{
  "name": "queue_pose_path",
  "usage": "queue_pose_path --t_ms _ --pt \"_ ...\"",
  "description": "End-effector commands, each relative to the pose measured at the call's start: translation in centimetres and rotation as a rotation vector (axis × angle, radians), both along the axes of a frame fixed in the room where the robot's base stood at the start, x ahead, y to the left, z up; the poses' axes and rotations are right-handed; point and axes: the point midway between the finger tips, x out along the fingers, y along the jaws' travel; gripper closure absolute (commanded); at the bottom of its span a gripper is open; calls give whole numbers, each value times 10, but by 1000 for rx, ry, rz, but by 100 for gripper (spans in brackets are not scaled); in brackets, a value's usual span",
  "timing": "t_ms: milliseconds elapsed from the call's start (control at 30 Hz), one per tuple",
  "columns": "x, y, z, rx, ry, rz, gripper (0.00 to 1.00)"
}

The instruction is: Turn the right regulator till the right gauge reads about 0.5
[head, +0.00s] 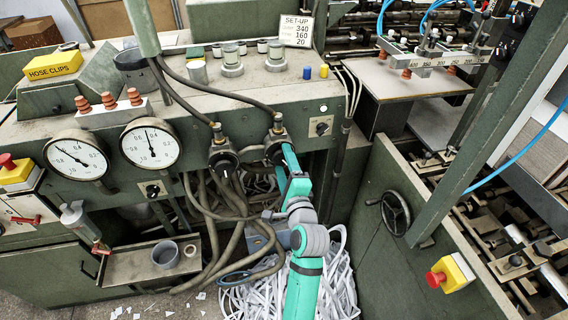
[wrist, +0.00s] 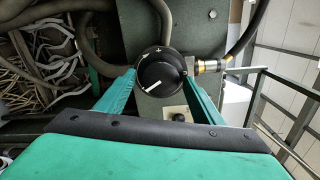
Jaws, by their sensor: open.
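The right regulator (head: 277,146) is a black knob on the green panel front. In the wrist view its round face (wrist: 165,76) shows a white mark pointing to the lower left. My gripper (wrist: 160,72) is open, with one teal finger on each side of the knob; I cannot tell whether they touch it. In the head view my gripper (head: 284,164) reaches up to the regulator and partly covers it. The right gauge (head: 150,145) is white and round; its needle points almost straight up, slightly left, near 0.5.
The left gauge (head: 76,158) has its needle toward the upper left. The left regulator (head: 222,158) sits beside the right one, with hoses (head: 205,222) hanging below. A brass fitting (wrist: 208,66) projects right of the knob. A handwheel (head: 396,213) is to the right.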

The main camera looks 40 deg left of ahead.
Motion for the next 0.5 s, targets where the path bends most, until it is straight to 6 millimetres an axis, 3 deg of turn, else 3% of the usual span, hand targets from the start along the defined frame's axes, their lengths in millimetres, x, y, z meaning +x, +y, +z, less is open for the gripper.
queue_pose_path --t_ms 500 --pt "-53 -62 -1 -1 3 -1 39"
